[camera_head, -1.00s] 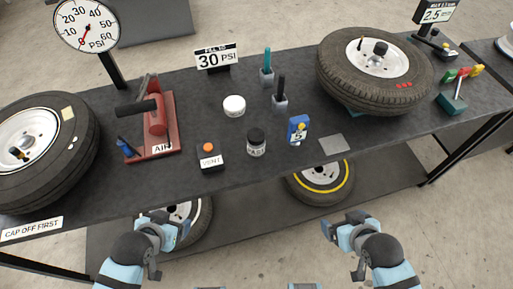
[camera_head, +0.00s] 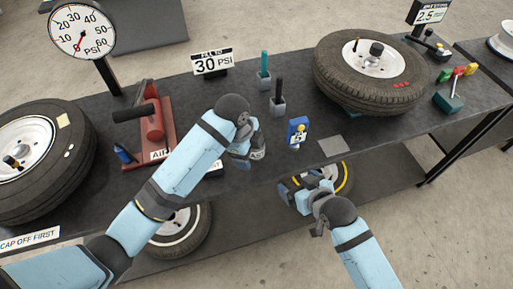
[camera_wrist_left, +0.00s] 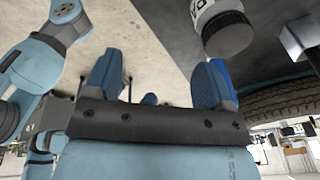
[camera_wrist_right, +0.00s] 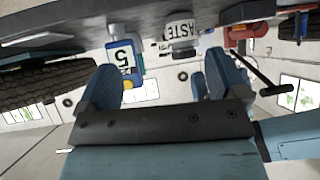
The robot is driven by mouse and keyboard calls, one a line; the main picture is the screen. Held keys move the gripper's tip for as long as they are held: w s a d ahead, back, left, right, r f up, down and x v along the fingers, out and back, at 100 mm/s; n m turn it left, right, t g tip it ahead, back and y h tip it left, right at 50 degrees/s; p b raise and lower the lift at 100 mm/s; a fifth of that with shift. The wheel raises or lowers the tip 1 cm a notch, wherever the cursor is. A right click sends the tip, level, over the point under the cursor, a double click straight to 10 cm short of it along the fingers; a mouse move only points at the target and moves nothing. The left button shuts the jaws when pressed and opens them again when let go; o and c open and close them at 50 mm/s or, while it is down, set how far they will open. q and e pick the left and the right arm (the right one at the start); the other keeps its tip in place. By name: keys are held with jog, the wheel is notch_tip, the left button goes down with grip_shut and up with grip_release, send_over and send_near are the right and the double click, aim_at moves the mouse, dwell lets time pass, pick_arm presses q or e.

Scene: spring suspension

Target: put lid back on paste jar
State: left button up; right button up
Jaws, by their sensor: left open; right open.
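The paste jar (camera_head: 258,152) is on the workbench, mostly covered by my left gripper (camera_head: 241,160) in the head view. The left wrist view shows its dark round top (camera_wrist_left: 227,35) above a pale body, beyond the fingers and nearer the right-hand one. The jar, with its PASTE label, also shows in the right wrist view (camera_wrist_right: 180,30). My left gripper is open and empty beside the jar. My right gripper (camera_head: 304,188) is open and empty at the bench's front edge. The white round piece seen earlier behind the jar is hidden by my left arm.
A blue box marked 5 (camera_head: 298,132) stands right of the jar. Two holders with upright handles, one black (camera_head: 278,104), one teal (camera_head: 264,72), stand behind. A tire (camera_head: 370,72) lies at the right; a red air tool (camera_head: 152,125) is at the left. A grey pad (camera_head: 333,146) lies flat.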

aim_at(260, 154)
pick_arm(q)
jog(key=w+r+m, duration=0.1)
jog(key=w, duration=0.1)
jog(key=w+d+r+m+y, duration=0.1)
jog(key=w+m, duration=0.1)
jog(key=w+r+m, duration=0.1)
jog(key=w, duration=0.2)
jog(key=shift+d+r+m+y, duration=0.2)
jog(key=shift+d+m+y, duration=0.15)
jog(key=shift+m+y, duration=0.05)
jog(key=shift+w+r+m, duration=0.4)
jog(key=shift+w+m, duration=0.1)
pick_arm(e)
jog(key=w+a+n+t+y, duration=0.1)
jog(key=w+a+y, duration=0.1)
jog(key=w+a, duration=0.2)
jog(key=shift+a+f+t, duration=0.25)
jog(key=shift+a+t, duration=0.1)
jog(key=shift+t, duration=0.05)
jog(key=x, duration=1.3)
jog(key=shift+w+a+f, duration=0.15)
jog(key=shift+w+f, duration=0.05)
jog(key=shift+w, duration=0.1)
